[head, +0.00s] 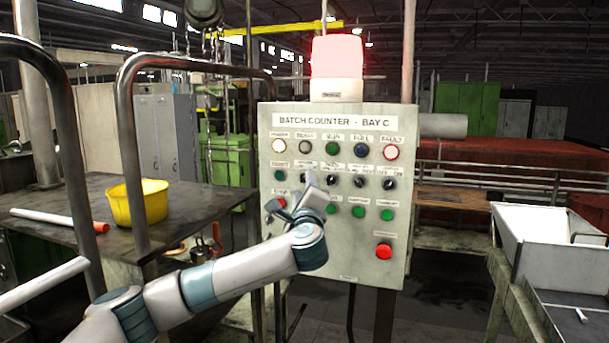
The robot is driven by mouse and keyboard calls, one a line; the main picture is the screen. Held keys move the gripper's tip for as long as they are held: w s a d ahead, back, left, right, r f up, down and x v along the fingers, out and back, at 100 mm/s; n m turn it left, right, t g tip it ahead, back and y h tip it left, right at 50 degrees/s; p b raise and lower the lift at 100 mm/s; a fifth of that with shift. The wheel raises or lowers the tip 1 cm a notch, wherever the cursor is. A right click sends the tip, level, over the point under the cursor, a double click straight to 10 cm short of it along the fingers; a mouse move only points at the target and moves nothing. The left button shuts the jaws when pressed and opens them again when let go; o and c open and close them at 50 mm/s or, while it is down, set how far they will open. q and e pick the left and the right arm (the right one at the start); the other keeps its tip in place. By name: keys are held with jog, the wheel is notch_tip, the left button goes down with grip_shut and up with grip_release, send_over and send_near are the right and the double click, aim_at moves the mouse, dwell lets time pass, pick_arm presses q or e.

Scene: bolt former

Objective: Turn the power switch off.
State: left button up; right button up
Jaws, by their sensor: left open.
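The grey control panel (337,260) headed "BATCH COUNTER - BAY C" stands upright in front of me. A white lamp (279,146) at its top left is lit. A row of black rotary switches (360,182) sits below the lamps, with a green button (280,175) at its left end. The small labels are too blurred to tell which control is the power switch. My left gripper (291,196) is open and empty in front of the panel's left-middle part. It and my wrist hide some of the controls there. My right gripper is out of view.
A red beacon (337,57) glows above the panel, and the fault lamp (391,152) looks reddish. A red button (383,251) is at lower right. A yellow bucket (142,203) stands on the dark table at left, behind metal rails. A white bin (545,235) is at right.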

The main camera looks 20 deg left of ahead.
aim_at(304, 178)
pick_arm(q)
jog(key=shift+p+x, duration=0.5)
jog(key=shift+x, duration=0.9)
jog(key=shift+c, duration=0.2)
grip_shut()
